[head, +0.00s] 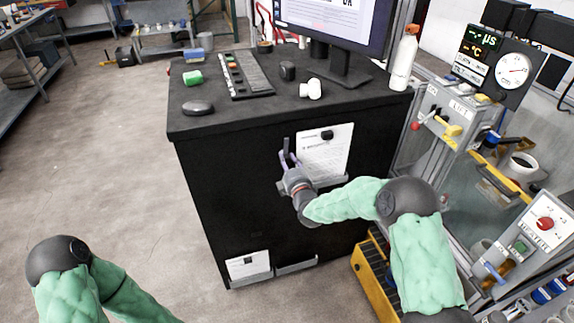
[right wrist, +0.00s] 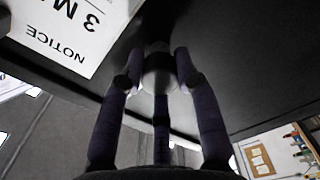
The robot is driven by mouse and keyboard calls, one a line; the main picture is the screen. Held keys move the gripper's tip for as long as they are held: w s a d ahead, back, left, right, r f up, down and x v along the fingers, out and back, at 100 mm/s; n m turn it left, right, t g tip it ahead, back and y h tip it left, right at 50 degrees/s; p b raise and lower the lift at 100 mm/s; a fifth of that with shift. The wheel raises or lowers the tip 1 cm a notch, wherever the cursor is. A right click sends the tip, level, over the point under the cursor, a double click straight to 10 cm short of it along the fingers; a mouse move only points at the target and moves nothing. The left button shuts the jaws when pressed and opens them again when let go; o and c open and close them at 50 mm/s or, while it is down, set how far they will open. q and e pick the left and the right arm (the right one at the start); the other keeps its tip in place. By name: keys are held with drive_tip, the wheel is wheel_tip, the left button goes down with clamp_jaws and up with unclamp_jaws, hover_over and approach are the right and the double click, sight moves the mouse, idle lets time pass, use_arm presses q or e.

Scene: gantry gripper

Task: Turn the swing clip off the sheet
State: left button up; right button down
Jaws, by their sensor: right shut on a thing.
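A white printed sheet (head: 335,150) sits on the front of the black cabinet, with a small black holder (head: 327,135) over its top. A dark upright bar (head: 286,144), which looks like the swing clip, stands just left of the sheet and appears clear of its left edge. My right gripper (head: 288,160) is at this bar's lower part, its fingers closed. In the right wrist view the fingers close around a rounded grey piece (right wrist: 160,72), and the sheet (right wrist: 75,35) lies upper left, upside down. The fingers hide much of the clip. My left gripper is out of view.
A second sheet (head: 248,265) is low on the cabinet front, beside a ledge (head: 297,265). A yellow step (head: 372,275) and a control bench (head: 450,150) stand right. The floor at left is open.

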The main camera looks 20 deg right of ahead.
drive_tip(key=shift+f+n, duration=0.15)
drive_tip(key=shift+n, duration=0.45)
drive_tip(key=c, duration=0.9)
unclamp_jaws()
drive_tip(key=shift+d, duration=0.1)
drive_tip(key=shift+s, duration=0.1)
drive_tip(key=s, duration=1.1)
drive_tip(key=shift+s+d, duration=0.2)
drive_tip(key=shift+s, duration=0.2)
